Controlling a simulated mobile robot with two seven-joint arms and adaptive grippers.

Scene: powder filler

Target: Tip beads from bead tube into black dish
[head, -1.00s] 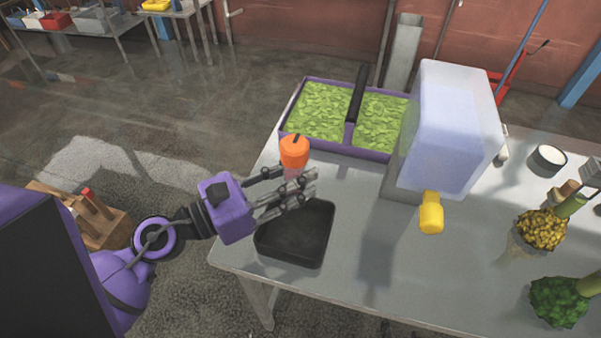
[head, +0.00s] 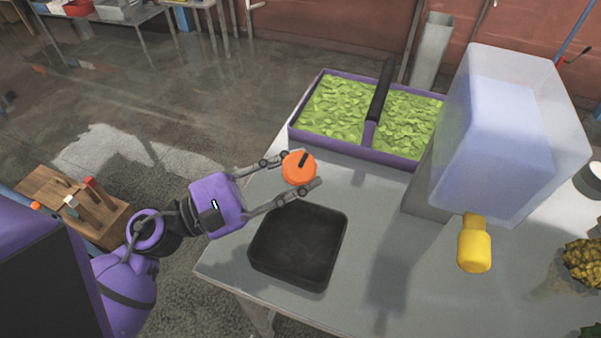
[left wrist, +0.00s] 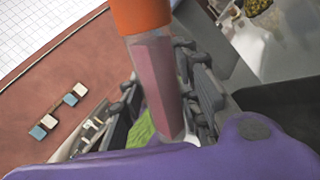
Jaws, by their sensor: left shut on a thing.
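My left gripper (head: 293,178) is shut on the bead tube. In the head view I see mainly the tube's orange cap (head: 299,168), with a dark mark on top. The left wrist view shows the tube's pinkish body (left wrist: 158,85) between the fingers, under the orange cap (left wrist: 140,14). The tube is held just behind the black dish, above the table. The black dish (head: 298,245) lies on the grey table and looks empty. My right gripper is not in view.
A purple divided tray of green pieces (head: 355,150) lies behind the gripper. A large translucent hopper with a yellow nozzle (head: 474,244) stands to the right. Piles of yellow-brown material (head: 582,262) are at the right edge. Table space right of the dish is clear.

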